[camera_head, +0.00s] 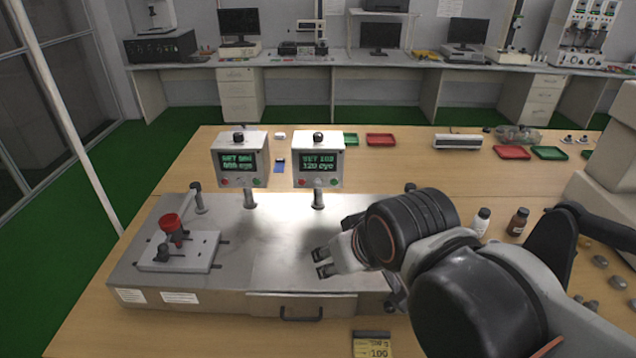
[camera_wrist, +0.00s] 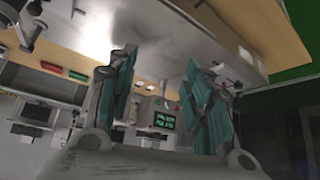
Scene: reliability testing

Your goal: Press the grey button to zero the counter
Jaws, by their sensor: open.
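Two white counter boxes stand on posts on the metal test bench (camera_head: 232,232) in the head view. The left counter (camera_head: 240,158) and the right counter (camera_head: 318,158) each have a lit green screen with a row of small buttons below it. Red and green buttons show; a small grey button (camera_head: 317,182) seems to sit between them on the right counter, too small to be sure. My gripper (camera_head: 322,263) is open and empty above the bench, below and in front of the right counter, apart from it. In the wrist view a lit counter screen (camera_wrist: 164,120) shows between my open fingers (camera_wrist: 160,62).
A fixture plate (camera_head: 180,251) with a red knob (camera_head: 170,222) sits on the bench's left. Red and green trays (camera_head: 380,140) lie behind the counters.

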